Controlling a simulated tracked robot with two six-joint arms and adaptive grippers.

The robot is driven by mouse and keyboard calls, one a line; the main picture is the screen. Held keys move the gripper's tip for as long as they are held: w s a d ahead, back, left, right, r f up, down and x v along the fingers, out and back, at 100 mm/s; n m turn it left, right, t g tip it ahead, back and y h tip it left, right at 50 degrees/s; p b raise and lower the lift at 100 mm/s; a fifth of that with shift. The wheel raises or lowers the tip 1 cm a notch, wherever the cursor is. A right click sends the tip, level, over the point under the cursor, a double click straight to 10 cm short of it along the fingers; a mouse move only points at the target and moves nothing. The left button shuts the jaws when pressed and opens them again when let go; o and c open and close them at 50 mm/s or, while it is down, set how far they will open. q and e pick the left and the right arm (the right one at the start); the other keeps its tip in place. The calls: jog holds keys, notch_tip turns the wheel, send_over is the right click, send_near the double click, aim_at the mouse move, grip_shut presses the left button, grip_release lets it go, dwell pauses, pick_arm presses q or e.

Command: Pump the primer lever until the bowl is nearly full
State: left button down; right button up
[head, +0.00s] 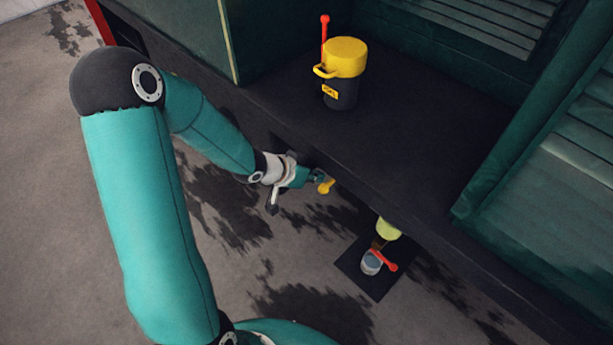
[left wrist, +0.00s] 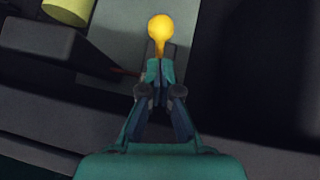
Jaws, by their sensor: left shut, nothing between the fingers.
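The primer lever has a yellow round knob (head: 326,187) and sits below the edge of the dark deck. The knob also shows in the left wrist view (left wrist: 160,27), right beyond my fingertips. My left gripper (head: 316,178) is shut and empty, its tips close at the lever's stem; I cannot tell whether they touch it. A yellow-green cylinder (head: 388,229) hangs under the deck edge, with a small amber-brown bowl (head: 378,243) below it. The bowl's fill level is too small to read. My right gripper is out of view.
A grey cup (head: 370,264) with a red handle (head: 386,260) stands below the bowl on a dark square mat (head: 376,286). A yellow-and-black can (head: 345,60) stands on the deck (head: 420,120), a red-tipped lever (head: 324,35) beside it. The deck edge overhangs my left gripper.

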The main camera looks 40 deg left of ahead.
aim_at(333, 179)
pick_arm(q)
jog(key=shift+b+x, duration=0.4)
jog(key=shift+x, duration=1.85)
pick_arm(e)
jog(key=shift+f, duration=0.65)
pick_arm(q)
jog(key=shift+a, duration=0.15)
